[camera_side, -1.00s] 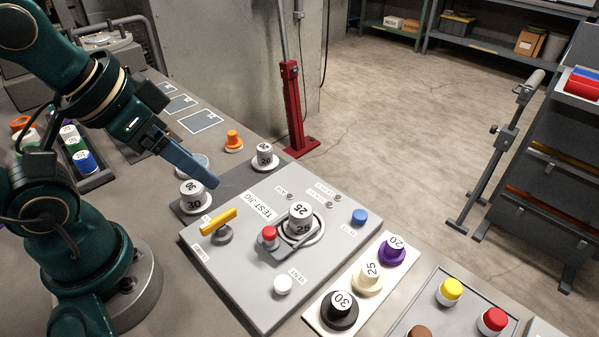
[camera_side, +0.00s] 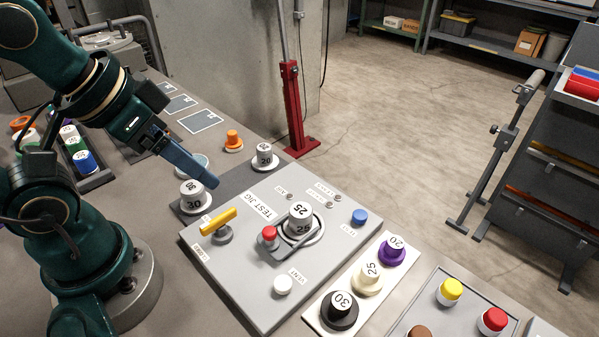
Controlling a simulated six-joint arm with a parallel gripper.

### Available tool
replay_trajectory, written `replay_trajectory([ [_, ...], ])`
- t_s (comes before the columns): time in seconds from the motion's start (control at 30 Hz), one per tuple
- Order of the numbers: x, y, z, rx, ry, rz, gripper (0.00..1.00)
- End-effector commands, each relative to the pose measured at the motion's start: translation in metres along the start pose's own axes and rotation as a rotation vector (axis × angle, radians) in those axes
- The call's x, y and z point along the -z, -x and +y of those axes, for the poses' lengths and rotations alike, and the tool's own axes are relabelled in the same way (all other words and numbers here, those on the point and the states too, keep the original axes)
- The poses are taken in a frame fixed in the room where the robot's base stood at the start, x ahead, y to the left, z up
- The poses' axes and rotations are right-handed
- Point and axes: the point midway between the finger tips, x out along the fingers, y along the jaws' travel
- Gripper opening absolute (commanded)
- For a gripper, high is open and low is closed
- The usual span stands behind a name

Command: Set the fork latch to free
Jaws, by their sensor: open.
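The grey test jig (camera_side: 213,272) lies on the bench with its label facing up. A grey cylinder marked 25 (camera_side: 299,212) stands in its middle. A dark fork-like bar (camera_side: 292,268) with a red knob (camera_side: 269,233) lies around the cylinder's base; I take this as the fork latch, but its label is not readable. A yellow handle (camera_side: 219,221) sits on a round grey pivot at the jig's left. My gripper (camera_side: 213,184) is open and empty, held above the jig's back left corner beside a grey cylinder marked 30. Its finger gap is hard to see from here.
The grey cylinder marked 30 (camera_side: 192,197) and a smaller one (camera_side: 264,156) stand behind the jig. White (camera_side: 283,285) and blue (camera_side: 360,217) buttons are on the jig. A cream strip (camera_side: 317,312) with purple, cream and black numbered caps lies at its right.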

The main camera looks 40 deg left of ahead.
Motion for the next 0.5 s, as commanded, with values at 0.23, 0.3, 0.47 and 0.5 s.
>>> replay_trajectory([
  [0.23, 0.0, 0.0, 0.0, 0.0, 0.022, -0.001, 0.57],
  [0.3, 0.002, 0.002, 0.0, 0.0, 0.065, 0.005, 0.57],
  [0.47, 0.019, 0.004, 0.004, -0.009, 0.199, -0.023, 0.57],
  [0.5, 0.022, 0.002, 0.007, -0.012, 0.222, -0.042, 0.57],
])
